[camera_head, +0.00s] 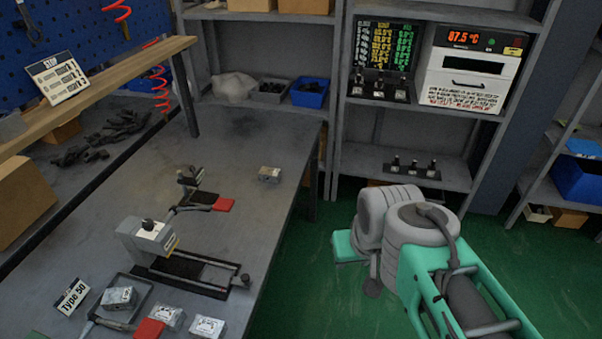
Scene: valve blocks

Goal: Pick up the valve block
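Several small silvery valve blocks lie on the grey workbench (255,140). One valve block (269,174) sits alone towards the far right edge of the bench. Another valve block (119,298) sits in a dark tray (143,284) at the near left. Two more, a valve block (170,318) and a valve block (208,328), lie side by side at the near edge of the picture. My folded arm is at the lower right, off the bench; my gripper cannot be made out, and nothing is seen held.
A grey-topped fixture (148,238) on a dark base stands mid-bench, with a smaller dark fixture (190,184) behind it. A "Type 50" sign (72,298) stands near the tray. A wooden shelf (95,92) overhangs the left. Green floor (310,290) lies open beside the bench.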

